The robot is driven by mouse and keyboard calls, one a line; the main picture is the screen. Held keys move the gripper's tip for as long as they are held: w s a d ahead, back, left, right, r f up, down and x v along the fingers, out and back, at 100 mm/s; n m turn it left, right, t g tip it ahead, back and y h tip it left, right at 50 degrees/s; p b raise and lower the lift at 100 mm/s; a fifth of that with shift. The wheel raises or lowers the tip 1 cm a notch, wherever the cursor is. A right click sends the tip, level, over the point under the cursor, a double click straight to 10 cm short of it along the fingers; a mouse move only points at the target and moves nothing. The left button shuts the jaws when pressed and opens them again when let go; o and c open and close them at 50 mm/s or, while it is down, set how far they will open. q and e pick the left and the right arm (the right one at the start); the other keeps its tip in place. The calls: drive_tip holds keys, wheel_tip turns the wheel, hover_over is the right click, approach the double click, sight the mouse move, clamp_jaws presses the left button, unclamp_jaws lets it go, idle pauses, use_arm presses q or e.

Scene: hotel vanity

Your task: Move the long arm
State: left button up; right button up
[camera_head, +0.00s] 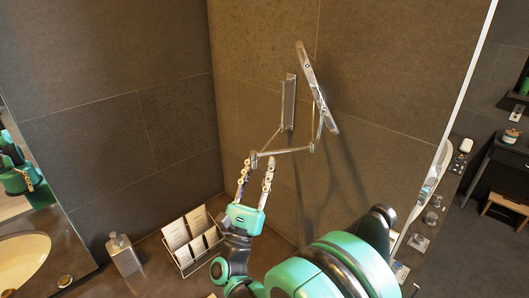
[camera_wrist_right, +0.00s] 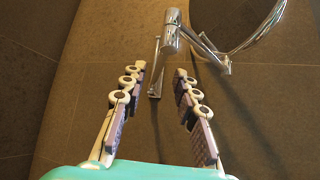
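A chrome wall mirror is seen nearly edge-on, its round head (camera_head: 316,90) upper middle in the head view. Its wall plate (camera_head: 288,102) is fixed to the tiles. The long arm (camera_head: 285,151) runs from an elbow joint (camera_head: 253,160) at left to the joint below the mirror head. My right gripper (camera_head: 258,162) is open, its fingers pointing up at the elbow end. In the right wrist view, the chrome elbow joint (camera_wrist_right: 171,32) lies just beyond the open fingertips, with nothing between the fingers. Whether a finger touches it is unclear. My left gripper is not in view.
A rack of cards (camera_head: 191,240) and a soap dispenser (camera_head: 123,254) stand on the counter left of my right gripper. A basin (camera_head: 22,262) is at lower left. Dark tiled walls meet in a corner behind. A ledge with small items (camera_head: 418,242) is at right.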

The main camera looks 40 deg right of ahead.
drive_tip(key=shift+v, duration=1.3)
drive_tip(key=w+a+n+t+y, duration=0.7)
drive_tip(key=w+n+t+y, duration=0.5)
drive_tip(key=n, duration=0.7)
drive_tip(key=w+a+f+n+g+y+b, duration=0.15)
drive_tip(key=a+f+n+g+y, duration=0.25)
drive_tip(key=a+f+n+y, duration=1)
use_arm(q)
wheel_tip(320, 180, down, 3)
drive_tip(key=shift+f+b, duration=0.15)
drive_tip(key=shift+b, duration=0.7)
use_arm(e)
drive_tip(key=s+d+f+n+g+h, duration=0.1)
drive_tip(key=s+f+n+g, duration=1)
drive_tip(key=s+n, duration=0.5)
wheel_tip(320, 180, down, 2)
drive_tip(key=shift+d+f+n, duration=0.15)
drive_tip(key=shift+d+n, duration=0.05)
drive_tip(key=shift+n, duration=0.4)
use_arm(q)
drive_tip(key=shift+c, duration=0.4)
use_arm(e)
drive_tip(key=shift+s, duration=0.1)
